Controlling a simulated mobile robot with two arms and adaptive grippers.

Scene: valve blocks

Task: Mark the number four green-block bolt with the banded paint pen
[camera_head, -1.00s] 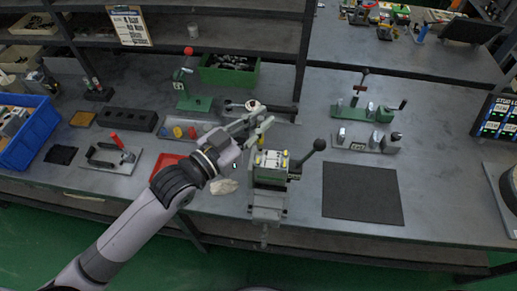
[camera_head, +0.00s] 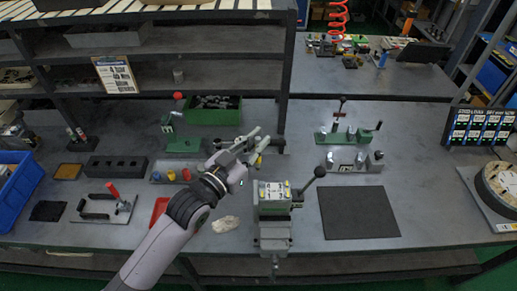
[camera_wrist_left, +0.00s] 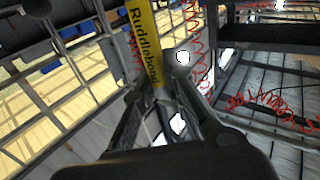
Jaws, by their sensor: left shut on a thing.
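My right gripper is not in view.
The vise handle (camera_head: 308,184) sticks up to the right. A dark mat (camera_head: 360,212) lies right of the vise. A crumpled rag (camera_head: 225,224) and red tray (camera_head: 159,210) are to the left. A green bin (camera_head: 213,112) and green clamp fixtures (camera_head: 348,136) stand behind.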

